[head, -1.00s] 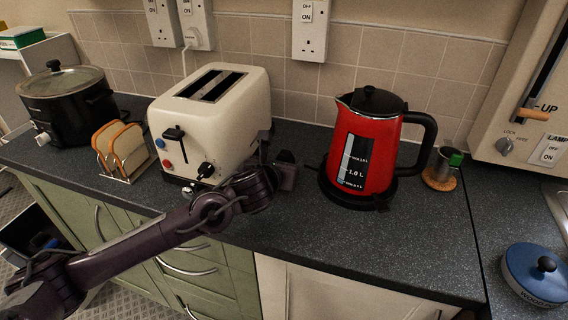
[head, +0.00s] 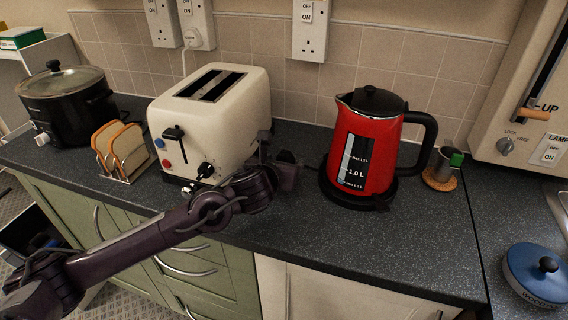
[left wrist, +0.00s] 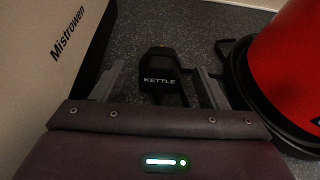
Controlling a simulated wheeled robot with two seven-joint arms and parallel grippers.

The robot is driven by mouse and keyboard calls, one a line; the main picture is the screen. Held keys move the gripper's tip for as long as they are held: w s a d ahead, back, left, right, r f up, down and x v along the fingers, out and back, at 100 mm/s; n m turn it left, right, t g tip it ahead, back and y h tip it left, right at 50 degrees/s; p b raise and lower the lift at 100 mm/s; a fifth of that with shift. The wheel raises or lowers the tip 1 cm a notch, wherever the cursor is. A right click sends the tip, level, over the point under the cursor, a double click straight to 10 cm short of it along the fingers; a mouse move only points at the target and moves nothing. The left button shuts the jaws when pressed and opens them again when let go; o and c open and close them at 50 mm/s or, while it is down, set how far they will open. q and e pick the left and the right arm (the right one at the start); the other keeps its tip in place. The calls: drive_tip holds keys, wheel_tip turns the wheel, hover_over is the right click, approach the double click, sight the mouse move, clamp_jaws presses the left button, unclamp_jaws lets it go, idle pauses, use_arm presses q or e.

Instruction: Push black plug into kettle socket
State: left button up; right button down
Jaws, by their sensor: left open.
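The black plug (left wrist: 160,78), marked KETTLE, is on the dark worktop between the two fingers of my left gripper (left wrist: 160,72) in the left wrist view. The fingers are open, with a gap on each side of the plug. In the head view the left gripper (head: 280,160) is low over the worktop between toaster and kettle; the plug (head: 286,156) shows only as a small dark shape there. An empty wall socket (head: 311,42) with a switch is on the tiles behind. Its label is too small to read. My right gripper is not in view.
The cream toaster (head: 212,110) stands close left of my gripper. The red kettle (head: 372,145) stands on its black base to the right. A white plug (head: 196,38) fills another wall socket. A toast rack (head: 122,155) and black slow cooker (head: 68,100) are farther left. The front worktop is clear.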

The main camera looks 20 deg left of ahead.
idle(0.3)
use_arm(q)
drive_tip(key=c, duration=1.3)
drive_tip(key=shift+s+a+b, duration=0.1)
drive_tip(key=shift+s+b, duration=0.7)
drive_tip(key=shift+s, duration=2.2)
drive_tip(key=shift+c, duration=0.3)
